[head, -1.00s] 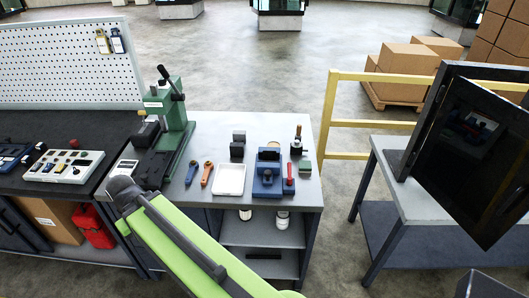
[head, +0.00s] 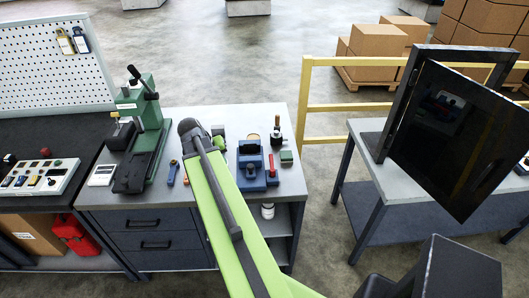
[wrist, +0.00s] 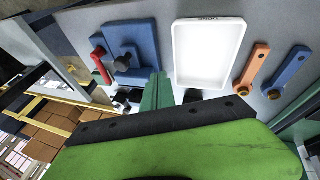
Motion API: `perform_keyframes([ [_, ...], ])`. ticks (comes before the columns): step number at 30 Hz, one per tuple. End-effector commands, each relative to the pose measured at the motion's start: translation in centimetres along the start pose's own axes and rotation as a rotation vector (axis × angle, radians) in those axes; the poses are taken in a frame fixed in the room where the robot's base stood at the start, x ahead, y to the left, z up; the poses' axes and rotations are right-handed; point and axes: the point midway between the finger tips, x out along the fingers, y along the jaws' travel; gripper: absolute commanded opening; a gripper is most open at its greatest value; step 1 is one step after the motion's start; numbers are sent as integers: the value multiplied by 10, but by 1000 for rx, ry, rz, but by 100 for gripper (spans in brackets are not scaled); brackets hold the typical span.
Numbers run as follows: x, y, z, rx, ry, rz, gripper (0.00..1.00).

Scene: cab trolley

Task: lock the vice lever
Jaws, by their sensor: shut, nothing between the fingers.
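The blue vice (head: 250,172) stands on the grey bench top, to the right of my arm in the head view. Its red lever (head: 271,166) is on the vice's right side and looks raised. In the wrist view the vice (wrist: 143,40) is at top centre-left, with the red lever (wrist: 101,66) at its left and a dark knob on it. My gripper (wrist: 155,92) shows as narrow green fingers below the vice in the wrist view, shut and empty, apart from the lever. In the head view my arm hides most of it.
A white tray (wrist: 208,52) and orange (wrist: 251,68) and blue (wrist: 287,70) handled tools lie beside the vice. A green press (head: 150,115) stands left on the bench. A small green block (head: 286,157) is right of the vice. A yellow rail (head: 306,100) stands beyond the bench.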

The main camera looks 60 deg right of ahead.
Motion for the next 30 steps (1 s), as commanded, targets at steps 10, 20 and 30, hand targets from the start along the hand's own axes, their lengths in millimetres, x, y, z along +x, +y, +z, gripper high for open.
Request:
perform_keyframes([
  [10,30,130,-23,199,29,153,0],
  [20,34,128,-22,197,29,151,0],
  [30,89,133,-22,197,29,150,0],
])
